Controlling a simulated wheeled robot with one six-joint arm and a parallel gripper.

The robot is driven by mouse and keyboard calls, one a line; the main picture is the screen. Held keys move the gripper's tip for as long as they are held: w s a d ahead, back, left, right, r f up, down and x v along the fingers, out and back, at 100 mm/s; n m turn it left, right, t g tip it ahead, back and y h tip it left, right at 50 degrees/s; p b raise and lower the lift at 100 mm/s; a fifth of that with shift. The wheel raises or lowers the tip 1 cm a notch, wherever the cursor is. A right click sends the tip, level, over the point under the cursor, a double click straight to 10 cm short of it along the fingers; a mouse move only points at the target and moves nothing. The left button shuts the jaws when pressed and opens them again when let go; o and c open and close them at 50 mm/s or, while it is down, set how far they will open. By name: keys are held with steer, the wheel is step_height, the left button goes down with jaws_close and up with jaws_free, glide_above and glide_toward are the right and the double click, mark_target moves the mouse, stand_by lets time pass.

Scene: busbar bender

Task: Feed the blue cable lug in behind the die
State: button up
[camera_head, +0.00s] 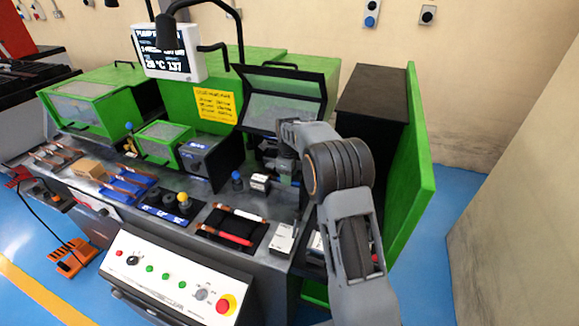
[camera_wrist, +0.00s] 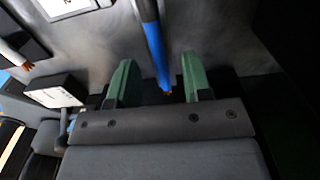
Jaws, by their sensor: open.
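My gripper (camera_wrist: 158,80) is open, its two green fingers apart in the wrist view. A slim blue piece (camera_wrist: 154,45), which looks like the blue cable lug, runs down between the fingers. In the head view my gripper (camera_head: 286,172) is low at the bending station, in front of the raised clear guard (camera_head: 283,98). My arm hides much of that station. I cannot make out the die or the lug there.
A white-faced block (camera_head: 260,182) and a blue-topped knob (camera_head: 237,181) stand just left of my gripper. A green panel (camera_head: 416,170) and black cabinet (camera_head: 371,105) bound the right side.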

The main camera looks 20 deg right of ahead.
steer(key=shift+f, duration=0.7)
steer(key=shift+c, duration=0.4)
jaws_close()
steer(key=shift+w+a+p, duration=0.4)
steer(key=shift+w+a, duration=0.05)
steer(key=shift+a, duration=0.2)
steer(key=shift+o, duration=0.3)
jaws_free()
steer(key=shift+r, duration=0.15)
